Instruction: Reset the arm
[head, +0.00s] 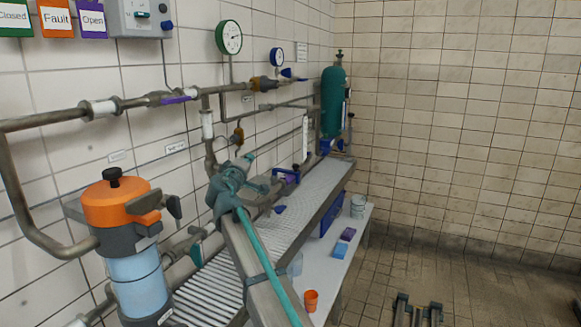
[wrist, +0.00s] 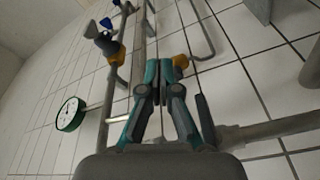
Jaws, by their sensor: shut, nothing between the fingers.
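My gripper (wrist: 158,72) shows in the wrist view with its teal and grey fingers together and nothing held between them. It points toward the tiled wall, with pipes behind the fingertips. A yellow pipe fitting (wrist: 182,62) appears just behind the right fingertip; whether they touch cannot be told. In the head view my arm reaches in from the bottom, and its teal and grey end is over the left side of the grating, in front of the wall pipes. The fingertips are hard to make out there.
An orange-topped filter (head: 116,203) stands left of my arm. Wall pipes (head: 55,122) with purple handles and a green-rimmed gauge (head: 229,37) run behind it. A green cylinder (head: 333,103) stands at the back. An orange cup (head: 311,300) is on the lower shelf.

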